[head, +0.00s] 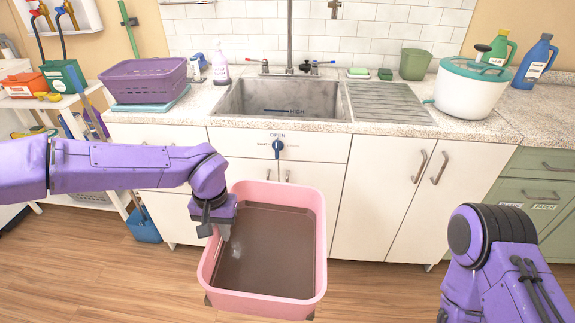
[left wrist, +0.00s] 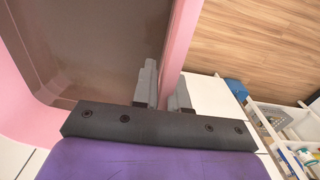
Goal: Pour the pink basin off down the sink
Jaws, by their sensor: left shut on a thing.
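The pink basin (head: 318,250) is in front of the sink cabinet, below counter height, and holds murky brown liquid (head: 265,245). It looks about level; what bears it from below is hard to tell. My left gripper (head: 220,230) is shut on the basin's left wall. In the left wrist view the gripper's fingers (left wrist: 165,92) sit on either side of the pink wall (left wrist: 183,40), one on the liquid side. The steel sink (head: 280,98) is in the counter behind the basin and looks empty. My right arm shows at the lower right; its gripper is out of view.
A purple crate (head: 143,80) stands left of the sink. A ridged drainboard (head: 388,102) and a white lidded pot (head: 468,88) are to its right. A white cart (head: 45,100) stands at the left.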

